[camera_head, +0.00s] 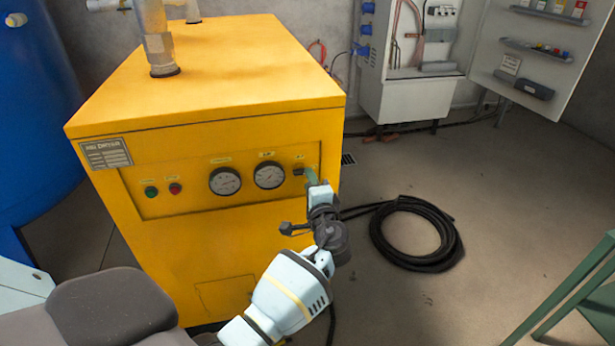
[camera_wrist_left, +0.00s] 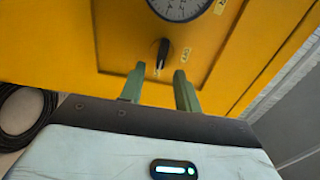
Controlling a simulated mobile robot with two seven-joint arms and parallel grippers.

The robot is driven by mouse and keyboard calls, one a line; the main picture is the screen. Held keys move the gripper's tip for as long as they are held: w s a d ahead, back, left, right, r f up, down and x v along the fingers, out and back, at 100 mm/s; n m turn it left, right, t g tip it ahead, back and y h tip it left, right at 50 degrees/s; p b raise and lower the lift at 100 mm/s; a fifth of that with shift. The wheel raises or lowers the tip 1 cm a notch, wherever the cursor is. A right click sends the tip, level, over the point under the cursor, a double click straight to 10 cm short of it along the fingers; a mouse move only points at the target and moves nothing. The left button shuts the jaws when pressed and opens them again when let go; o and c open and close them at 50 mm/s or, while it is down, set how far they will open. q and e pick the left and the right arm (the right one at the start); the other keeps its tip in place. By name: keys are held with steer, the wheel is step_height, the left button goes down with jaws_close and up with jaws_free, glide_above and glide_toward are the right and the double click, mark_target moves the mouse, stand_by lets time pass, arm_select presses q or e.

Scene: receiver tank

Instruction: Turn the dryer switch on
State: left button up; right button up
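The dryer is a yellow cabinet (camera_head: 230,90) with a recessed front panel. Its switch is a small black knob (camera_wrist_left: 162,53) below a gauge in the left wrist view, with its pointer roughly vertical there. In the head view the switch (camera_head: 298,171) sits at the panel's right end, partly covered by my gripper. My left gripper (camera_head: 311,176) is at the panel in front of the switch. In the left wrist view its two green fingers (camera_wrist_left: 159,74) are apart with nothing between them, and the knob lies just beyond their tips. My right gripper is not seen.
Two round gauges (camera_head: 225,181) and green and red buttons (camera_head: 151,191) are on the panel. A coiled black hose (camera_head: 447,252) lies on the floor to the right. A blue tank (camera_head: 30,110) stands left. A green frame (camera_head: 570,295) is at the right edge.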

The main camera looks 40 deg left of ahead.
arm_select(q)
steer(key=shift+v, duration=2.2)
steer(key=s+d+f+g+h, duration=0.1)
steer(key=s+d+f+h, duration=0.15)
steer(key=s+f, duration=0.6)
steer(key=s+d+f+g+h, duration=0.15)
steer(key=s+f+h, duration=0.25)
steer(key=s+f, duration=0.45)
steer(key=s+d+f+h, duration=0.3)
steer(key=s+f+h, duration=0.1)
steer(key=s+f, duration=0.5)
steer(key=s+d+n+g+h, duration=0.1)
steer(key=s+d+n+h, duration=0.25)
steer(key=s, duration=0.85)
steer(key=s+d+n+g+h, duration=0.2)
steer(key=s+d+n, duration=0.15)
steer(key=s, duration=0.85)
steer(key=w+r+t+p, duration=0.2)
steer(key=w+r+p, duration=0.5)
steer(key=r+p, duration=0.5)
steer(key=shift+a+r+m, duration=0.25)
steer(key=shift+r+m, duration=0.15)
steer(key=shift+r, duration=0.05)
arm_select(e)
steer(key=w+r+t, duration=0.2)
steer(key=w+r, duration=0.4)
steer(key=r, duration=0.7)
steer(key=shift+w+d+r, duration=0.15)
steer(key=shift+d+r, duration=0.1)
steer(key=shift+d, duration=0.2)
